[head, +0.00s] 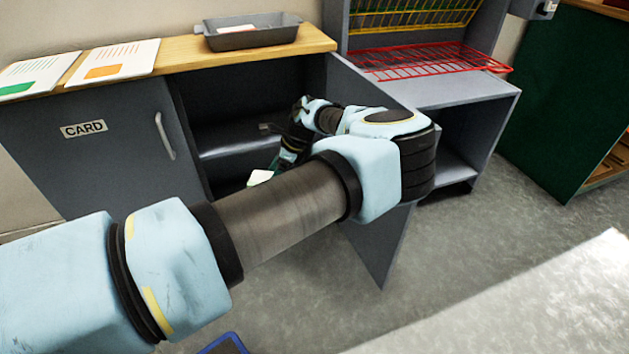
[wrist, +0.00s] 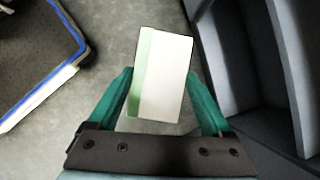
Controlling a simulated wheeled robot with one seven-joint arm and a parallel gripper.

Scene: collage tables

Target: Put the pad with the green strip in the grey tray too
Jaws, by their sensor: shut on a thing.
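The pad with the green strip (wrist: 165,75) is white with a green band along its left side in the wrist view. My gripper (wrist: 160,85) is shut on it, one green finger on each side. In the head view the pad (head: 260,177) shows small and pale at the end of my arm, in front of the open cabinet; my arm hides part of the gripper. The grey tray (head: 262,41) stands on the wooden cabinet top at the back, above and behind my gripper. Something whitish lies in the tray, too small to identify.
The cabinet's right door (head: 375,245) stands open beside my arm; its left door (head: 95,150) reads CARD. Two printed sheets, one green-marked (head: 35,72) and one orange-marked (head: 115,60), lie left of the tray. A red wire rack (head: 430,62) is at right. A blue-edged object (wrist: 60,85) is low down.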

